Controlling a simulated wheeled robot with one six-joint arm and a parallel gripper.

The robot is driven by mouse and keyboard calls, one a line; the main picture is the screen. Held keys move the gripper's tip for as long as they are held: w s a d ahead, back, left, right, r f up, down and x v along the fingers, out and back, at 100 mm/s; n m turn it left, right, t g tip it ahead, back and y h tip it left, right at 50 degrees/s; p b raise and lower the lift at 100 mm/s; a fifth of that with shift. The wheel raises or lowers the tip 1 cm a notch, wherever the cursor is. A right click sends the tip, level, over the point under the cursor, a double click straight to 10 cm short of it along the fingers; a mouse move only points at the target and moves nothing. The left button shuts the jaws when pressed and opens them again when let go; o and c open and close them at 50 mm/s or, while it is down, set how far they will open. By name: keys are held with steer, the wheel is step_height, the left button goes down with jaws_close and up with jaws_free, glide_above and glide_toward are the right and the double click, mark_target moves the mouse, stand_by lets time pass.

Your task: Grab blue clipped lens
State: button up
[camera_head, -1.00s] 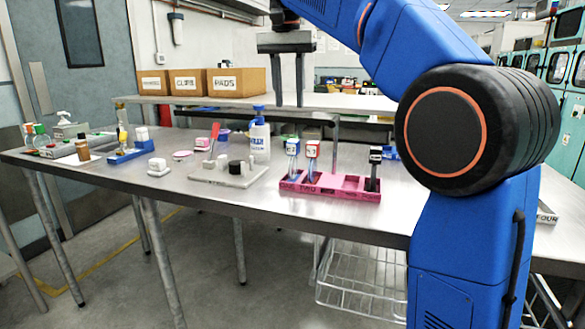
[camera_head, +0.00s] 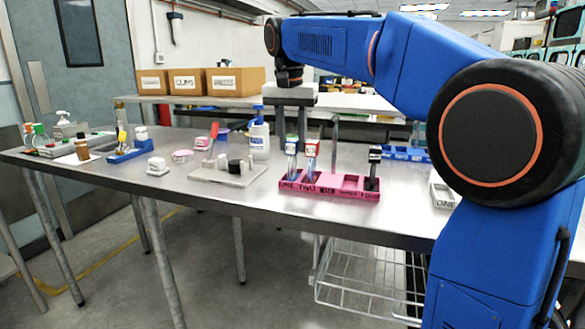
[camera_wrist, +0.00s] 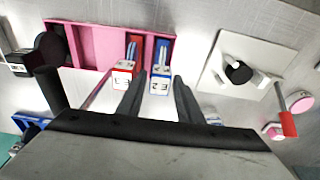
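The blue clipped lens (camera_head: 291,146) stands upright at the left part of the pink tray (camera_head: 330,192). In the wrist view its blue-topped, white-labelled clip (camera_wrist: 160,82) shows between my fingertips. A red-topped clipped lens (camera_head: 311,149) stands right beside it; in the wrist view the red one (camera_wrist: 123,76) is just left of my left finger. My gripper (camera_wrist: 160,77) is open, pointing down over the blue lens, with no visible grip on it. In the head view my gripper (camera_head: 291,128) is above the tray's left end. The fingertips' exact height is hard to tell.
A black-topped piece (camera_head: 374,168) stands at the tray's right end. A white bottle (camera_head: 259,138) and a pale board (camera_head: 228,177) with small parts are to the left. A blue tray (camera_head: 405,154) lies behind right. The metal table in front is mostly clear.

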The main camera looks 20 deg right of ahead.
steer(key=shift+f, duration=0.35)
jaws_close()
